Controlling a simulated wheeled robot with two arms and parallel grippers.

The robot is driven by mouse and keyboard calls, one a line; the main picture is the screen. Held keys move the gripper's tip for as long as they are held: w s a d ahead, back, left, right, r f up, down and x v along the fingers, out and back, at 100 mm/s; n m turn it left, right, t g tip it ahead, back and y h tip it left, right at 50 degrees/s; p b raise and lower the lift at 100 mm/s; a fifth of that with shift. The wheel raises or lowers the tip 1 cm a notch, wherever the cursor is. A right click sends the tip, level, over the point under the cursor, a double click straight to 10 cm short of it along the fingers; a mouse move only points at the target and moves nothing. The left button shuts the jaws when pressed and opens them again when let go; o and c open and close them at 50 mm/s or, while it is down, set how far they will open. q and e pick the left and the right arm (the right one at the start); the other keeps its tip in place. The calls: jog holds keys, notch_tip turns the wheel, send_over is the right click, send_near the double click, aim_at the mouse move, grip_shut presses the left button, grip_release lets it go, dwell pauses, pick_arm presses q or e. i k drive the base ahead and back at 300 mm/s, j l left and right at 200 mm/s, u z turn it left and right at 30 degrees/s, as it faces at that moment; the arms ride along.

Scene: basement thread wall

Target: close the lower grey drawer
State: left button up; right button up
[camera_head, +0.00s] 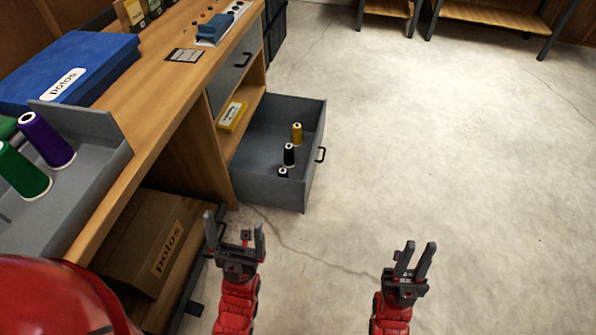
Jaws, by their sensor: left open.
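The lower grey drawer (265,190) is pulled well out of the wooden workbench, to the right. Inside are a yellow spool (297,134), a black spool (289,155) and another dark spool (283,173), partly hidden by the near wall. My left gripper (234,222) is open and empty, below the drawer in the picture and apart from it. My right gripper (418,246) has its fingers apart with nothing between them, over the floor to the lower right of the drawer.
The upper grey drawer (232,75) looks shut. A yellow box (232,116) lies on the shelf between the drawers. A cardboard box (145,245) sits under the bench at lower left. The concrete floor (450,150) right of the drawer is clear.

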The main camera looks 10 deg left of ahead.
aim_at(252, 169)
jog(key=i+l+u, duration=0.2)
jog(key=l+u, duration=0.15)
jog(key=l, duration=0.3)
jog(key=i+j, duration=0.85)
jog(key=j+u, duration=0.05)
